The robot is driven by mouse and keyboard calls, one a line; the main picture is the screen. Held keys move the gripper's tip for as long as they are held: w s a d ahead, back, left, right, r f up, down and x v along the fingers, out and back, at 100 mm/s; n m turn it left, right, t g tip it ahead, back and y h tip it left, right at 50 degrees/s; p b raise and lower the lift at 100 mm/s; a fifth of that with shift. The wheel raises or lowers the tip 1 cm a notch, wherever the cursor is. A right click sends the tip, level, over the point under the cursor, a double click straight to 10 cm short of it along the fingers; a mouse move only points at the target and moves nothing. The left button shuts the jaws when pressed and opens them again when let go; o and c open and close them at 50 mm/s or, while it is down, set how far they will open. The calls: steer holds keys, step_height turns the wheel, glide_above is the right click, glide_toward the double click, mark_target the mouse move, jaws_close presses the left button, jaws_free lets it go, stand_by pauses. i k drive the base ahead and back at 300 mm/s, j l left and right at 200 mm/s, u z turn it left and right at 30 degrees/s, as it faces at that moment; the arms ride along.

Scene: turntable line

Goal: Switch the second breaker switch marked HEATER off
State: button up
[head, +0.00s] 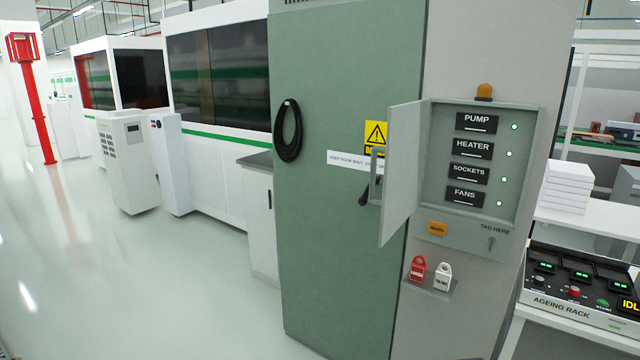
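An open breaker box (478,212) is set in the grey cabinet face on the right. Its black plates are marked PUMP (476,122), HEATER (471,149), SOCKETS (468,174) and FANS (465,196), from top to bottom. HEATER is second. A green lamp (509,154) glows beside HEATER, and green lamps also glow beside the other plates. The switch positions are too small to tell. The box door (401,172) is swung open to the left, with a handle on its edge. My gripper is not in view.
An orange beacon (484,92) tops the box. A bench with the ageing rack (570,312) is at right. A green cabinet (325,230) adjoins left. The floor (130,290) at left is clear.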

mark_target(474, 149)
steer(key=i+j+z, duration=0.4)
steer(key=j, duration=0.15)
steer(key=i+j+z, duration=0.2)
steer(key=j+z, duration=0.2)
steer(key=j, duration=0.2)
steer(key=i+j+z, duration=0.2)
steer(key=j, duration=0.2)
steer(key=j+z, duration=0.2)
steer(key=j, duration=0.15)
steer(key=l, duration=0.65)
steer(key=i+l+z, duration=0.05)
